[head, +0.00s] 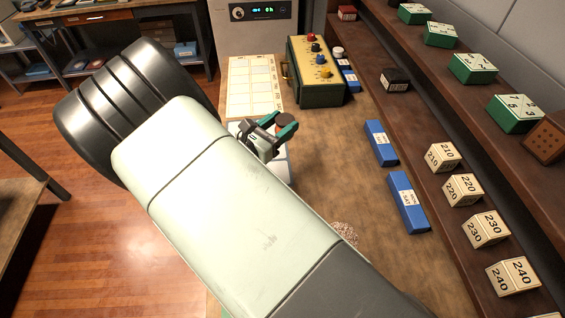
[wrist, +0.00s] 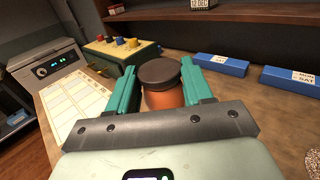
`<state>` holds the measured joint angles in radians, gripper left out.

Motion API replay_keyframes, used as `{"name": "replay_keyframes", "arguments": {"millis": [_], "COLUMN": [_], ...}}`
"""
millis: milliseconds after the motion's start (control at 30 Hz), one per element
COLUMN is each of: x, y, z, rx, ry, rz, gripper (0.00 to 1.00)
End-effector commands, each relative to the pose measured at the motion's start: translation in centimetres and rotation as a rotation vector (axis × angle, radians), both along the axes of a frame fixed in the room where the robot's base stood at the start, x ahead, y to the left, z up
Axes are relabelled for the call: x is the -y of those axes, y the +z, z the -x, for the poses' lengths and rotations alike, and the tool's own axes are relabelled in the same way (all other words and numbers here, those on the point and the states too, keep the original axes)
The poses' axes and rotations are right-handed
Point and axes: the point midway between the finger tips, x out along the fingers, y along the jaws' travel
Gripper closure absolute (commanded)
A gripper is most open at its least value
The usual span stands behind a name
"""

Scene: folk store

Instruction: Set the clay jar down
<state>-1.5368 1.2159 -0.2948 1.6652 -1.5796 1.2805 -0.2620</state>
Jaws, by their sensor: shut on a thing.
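The clay jar (wrist: 165,99) is orange-brown with a dark round lid (wrist: 159,73). In the wrist view it sits between the two teal fingers of my gripper (wrist: 160,90), which is shut on it. In the head view my gripper (head: 272,133) is over the left edge of the brown counter (head: 325,165), and the jar's dark reddish top (head: 284,120) shows between the fingers. My arm hides much of the counter's near left part. The jar's base is hidden, so I cannot tell whether it touches a surface.
A white grid sheet (head: 252,88) lies beyond my gripper. A green-and-yellow box with coloured knobs (head: 315,72) stands at the back. Blue boxes (head: 380,143) line the right side, below shelves with numbered cubes (head: 462,190). The counter's middle is clear.

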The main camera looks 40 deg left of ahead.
Motion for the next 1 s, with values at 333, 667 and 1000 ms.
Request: {"name": "replay_keyframes", "arguments": {"millis": [333,667,1000], "x": [-0.9,-0.9,-1.0], "y": [-5.9,-9.4,-12.4], "z": [1.3,1.3,1.3], "rx": [0.001,0.003,0.002], "ry": [0.054,0.053,0.052], "rz": [0.002,0.001,-0.001], "gripper": [0.83,0.83,0.83]}}
